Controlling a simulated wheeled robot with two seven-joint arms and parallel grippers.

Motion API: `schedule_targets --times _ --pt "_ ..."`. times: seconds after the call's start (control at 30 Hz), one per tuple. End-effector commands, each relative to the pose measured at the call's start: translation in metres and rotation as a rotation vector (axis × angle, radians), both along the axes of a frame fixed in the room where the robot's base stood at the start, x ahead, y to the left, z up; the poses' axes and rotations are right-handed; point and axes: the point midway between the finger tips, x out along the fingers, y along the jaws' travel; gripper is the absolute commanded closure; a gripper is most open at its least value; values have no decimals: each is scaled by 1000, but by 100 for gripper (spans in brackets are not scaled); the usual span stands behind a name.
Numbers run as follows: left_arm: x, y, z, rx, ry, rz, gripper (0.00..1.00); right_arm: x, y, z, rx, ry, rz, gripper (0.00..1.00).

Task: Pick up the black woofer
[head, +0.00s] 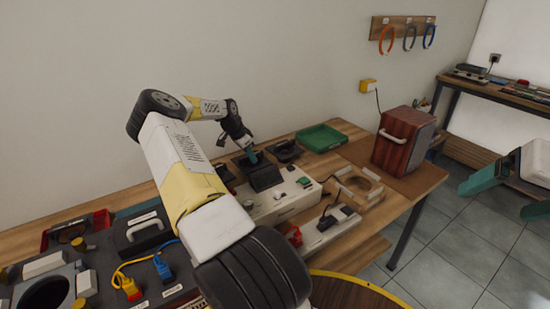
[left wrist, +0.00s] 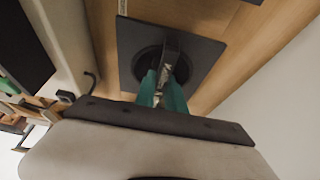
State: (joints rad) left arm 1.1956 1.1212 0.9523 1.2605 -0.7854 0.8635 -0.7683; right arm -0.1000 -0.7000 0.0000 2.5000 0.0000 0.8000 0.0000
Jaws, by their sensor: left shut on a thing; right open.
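The black woofer (left wrist: 203,58) shows in the left wrist view as a dark square plate with a round recess and a grip bar in its middle. My left gripper (left wrist: 163,85) has its teal fingers closed on that bar. In the head view my left gripper (head: 252,156) is over the back of the workbench, and the dark piece at its tips is small and partly hidden. I cannot tell whether the woofer touches the bench. My right gripper (head: 508,195) is open and empty at the right edge, over the floor.
A white unit with a dark screen (head: 265,177) stands just in front of the left gripper. Another black part (head: 286,150) and a green tray (head: 320,138) are to its right. A reddish wooden speaker box (head: 403,140) stands at the bench's right end. The left side is crowded.

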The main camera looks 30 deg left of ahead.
Motion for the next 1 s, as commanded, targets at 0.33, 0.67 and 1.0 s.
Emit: schedule_targets --times 0.33,0.67,1.0 --pt "1 -1 0 -2 -1 0 100 0 0 0 0 0 0 15" --pt "2 0 3 0 -5 0 100 0 0 0 0 0 0 15" --pt "2 0 45 5 -6 0 100 0 0 0 0 0 0 15"
